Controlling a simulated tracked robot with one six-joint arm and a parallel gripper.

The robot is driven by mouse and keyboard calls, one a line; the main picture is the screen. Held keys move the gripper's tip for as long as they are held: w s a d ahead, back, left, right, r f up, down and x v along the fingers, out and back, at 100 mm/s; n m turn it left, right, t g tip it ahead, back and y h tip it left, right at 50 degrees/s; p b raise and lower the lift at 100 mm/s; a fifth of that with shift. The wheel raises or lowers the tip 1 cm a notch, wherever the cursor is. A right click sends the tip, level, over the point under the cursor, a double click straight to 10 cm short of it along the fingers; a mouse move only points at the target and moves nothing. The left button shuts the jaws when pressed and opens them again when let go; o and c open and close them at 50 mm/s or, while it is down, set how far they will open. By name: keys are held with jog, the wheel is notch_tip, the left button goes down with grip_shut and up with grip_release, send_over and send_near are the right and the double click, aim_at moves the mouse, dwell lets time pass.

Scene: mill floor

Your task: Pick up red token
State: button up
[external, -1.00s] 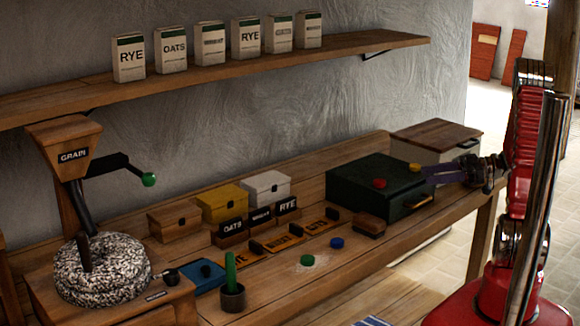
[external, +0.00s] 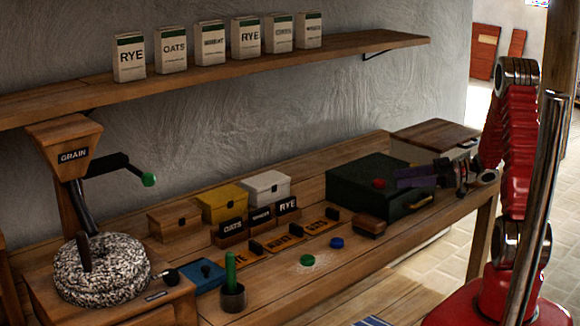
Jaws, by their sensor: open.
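No yellow token is in sight now; the gripper covers the spot where one showed.
A brown block (external: 369,228) sits in front of the box. A blue token (external: 337,243) and a green token (external: 307,260) lie on the bench to the left. A wooden-lidded bin (external: 435,138) stands behind the box.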

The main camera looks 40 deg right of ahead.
aim_at(382, 181)
jog(key=shift+x, duration=2.6)
jog(key=c, duration=1.1)
notch_tip(382, 181, up, 10)
